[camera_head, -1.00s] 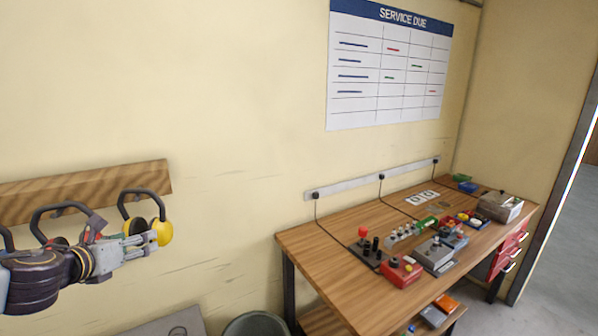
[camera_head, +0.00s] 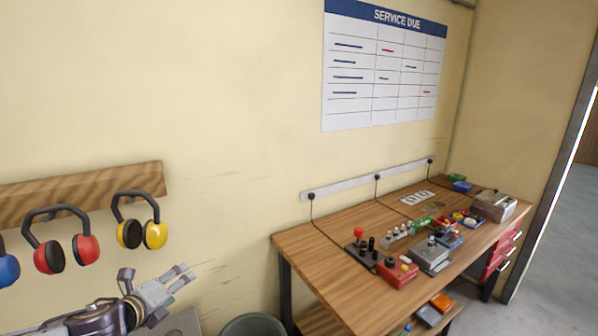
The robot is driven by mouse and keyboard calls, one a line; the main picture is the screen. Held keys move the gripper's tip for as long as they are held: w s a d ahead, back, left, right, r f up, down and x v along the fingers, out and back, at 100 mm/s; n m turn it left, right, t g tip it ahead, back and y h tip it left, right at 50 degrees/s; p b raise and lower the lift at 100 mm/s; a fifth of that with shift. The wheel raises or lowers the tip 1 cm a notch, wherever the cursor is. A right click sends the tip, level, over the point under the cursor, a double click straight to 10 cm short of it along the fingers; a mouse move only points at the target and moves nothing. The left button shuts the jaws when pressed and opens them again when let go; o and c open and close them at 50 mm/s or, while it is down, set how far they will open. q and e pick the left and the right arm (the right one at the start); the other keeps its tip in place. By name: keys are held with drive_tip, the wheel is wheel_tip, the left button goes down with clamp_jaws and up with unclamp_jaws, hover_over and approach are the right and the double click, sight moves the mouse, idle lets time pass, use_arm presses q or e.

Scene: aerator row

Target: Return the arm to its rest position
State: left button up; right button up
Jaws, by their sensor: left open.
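My left gripper (camera_head: 181,280) is at the lower left of the head view, on its arm that comes in from the left edge. Its two fingers point up and to the right and are apart, with nothing between them. It is below and to the right of the ear defenders on the wall rack, apart from them, with the plain wall behind it. My right gripper is not in view.
A wooden rack (camera_head: 85,192) holds yellow ear defenders (camera_head: 154,235), red ear defenders (camera_head: 88,249) and a blue cup (camera_head: 8,270). A wooden bench (camera_head: 325,262) with several switch boxes stands right. A grey bin (camera_head: 252,326) is below. A wall chart (camera_head: 385,70) hangs above.

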use_arm(q)
drive_tip(key=s+d+f+n+g, duration=0.4)
drive_tip(key=s+f+n+g, duration=0.1)
drive_tip(key=s+f+n, duration=0.7)
drive_tip(key=s+d+f+n+g, duration=0.45)
drive_tip(key=s+f+n, duration=0.5)
drive_tip(key=n, duration=0.35)
wheel_tip(320, 180, down, 34)
drive_tip(key=s+r, duration=0.1)
drive_tip(key=s, duration=0.2)
drive_tip(key=s+a+f+g, duration=0.1)
drive_tip(key=s+a+f, duration=0.1)
drive_tip(key=s+f, duration=0.8)
drive_tip(key=s+a+f+g+y, duration=0.1)
drive_tip(key=s+a+f, duration=0.1)
drive_tip(key=s+f, duration=0.8)
drive_tip(key=shift+s, duration=0.9)
idle(0.5)
